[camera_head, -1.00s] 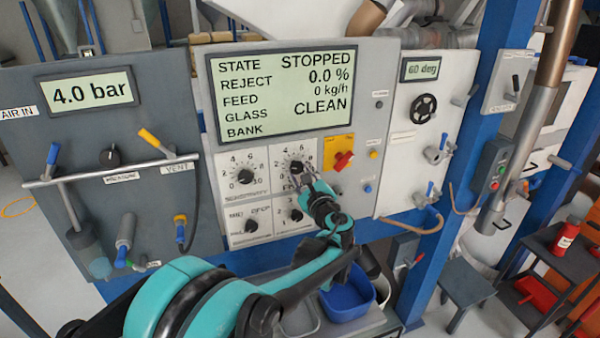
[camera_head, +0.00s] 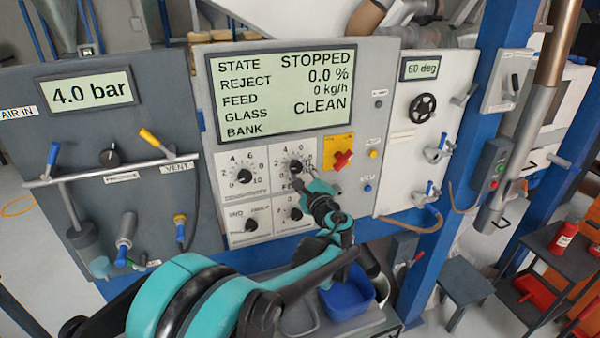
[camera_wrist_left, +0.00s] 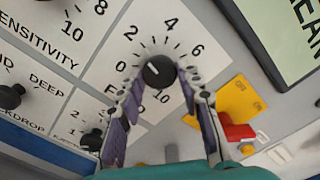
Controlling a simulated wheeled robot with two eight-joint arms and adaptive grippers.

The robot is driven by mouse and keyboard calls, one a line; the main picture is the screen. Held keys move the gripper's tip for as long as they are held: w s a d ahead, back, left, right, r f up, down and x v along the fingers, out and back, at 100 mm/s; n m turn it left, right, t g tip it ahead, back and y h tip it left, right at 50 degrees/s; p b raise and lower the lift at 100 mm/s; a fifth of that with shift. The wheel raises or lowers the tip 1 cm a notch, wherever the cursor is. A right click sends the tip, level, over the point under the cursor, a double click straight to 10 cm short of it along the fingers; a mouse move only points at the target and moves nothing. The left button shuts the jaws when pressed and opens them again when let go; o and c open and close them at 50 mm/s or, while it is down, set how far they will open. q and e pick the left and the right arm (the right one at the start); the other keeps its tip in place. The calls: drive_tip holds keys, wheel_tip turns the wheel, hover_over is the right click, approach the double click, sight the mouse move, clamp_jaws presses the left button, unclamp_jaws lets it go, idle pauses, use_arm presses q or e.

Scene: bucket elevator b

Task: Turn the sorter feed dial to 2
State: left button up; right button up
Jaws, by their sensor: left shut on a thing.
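The feed dial (camera_head: 296,167) is a small black knob on a white numbered plate, on the grey panel below the screen. In the left wrist view the dial (camera_wrist_left: 158,72) has a light mark on its face; I cannot read its exact setting. My right gripper is out of view.
The sensitivity dial (camera_head: 244,176) is close on the left, with two more knobs below. A red switch on a yellow plate (camera_head: 338,151) is close on the right. The screen (camera_head: 283,90) above reads STOPPED and feed 0 kg/h. A blue bin (camera_head: 347,300) stands below.

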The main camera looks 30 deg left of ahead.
use_arm(q)
drive_tip(key=o, duration=1.2)
drive_tip(key=shift+c, duration=0.2)
drive_tip(key=shift+s, duration=0.1)
drive_tip(key=v, duration=1.2)
